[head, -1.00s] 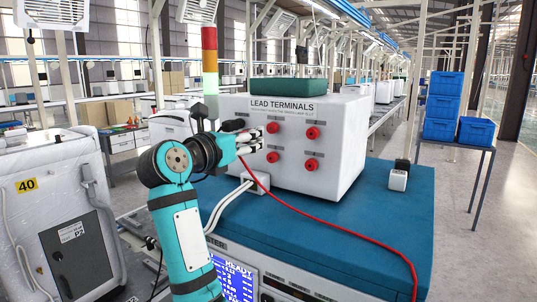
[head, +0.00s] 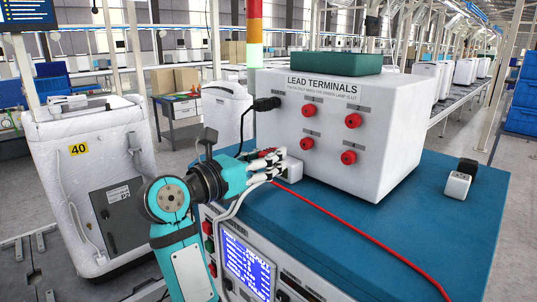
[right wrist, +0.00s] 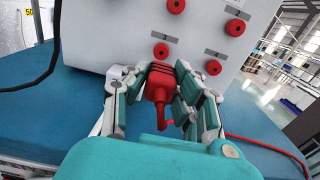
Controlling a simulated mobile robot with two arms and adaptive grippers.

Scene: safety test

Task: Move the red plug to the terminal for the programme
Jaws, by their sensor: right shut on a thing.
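My right gripper (head: 274,166) is shut on the red plug (right wrist: 158,88), low at the left front of the white LEAD TERMINALS box (head: 395,150). The plug's red cable (head: 350,235) trails right across the blue top. Several red terminals sit in two rows on the box face: upper left (head: 308,110), upper right (head: 353,120), lower left (head: 307,143), lower right (head: 348,157). In the right wrist view the plug's front end lies just below the lower left terminal (right wrist: 161,50); I cannot tell the gap. My left gripper is out of view.
A black plug (head: 266,104) with a hanging cable is at the box's left side. A white block (head: 292,169) is partly behind my fingers. A small white-and-black block (head: 458,184) sits right on the blue top (head: 420,225). A lit screen (head: 247,265) is below.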

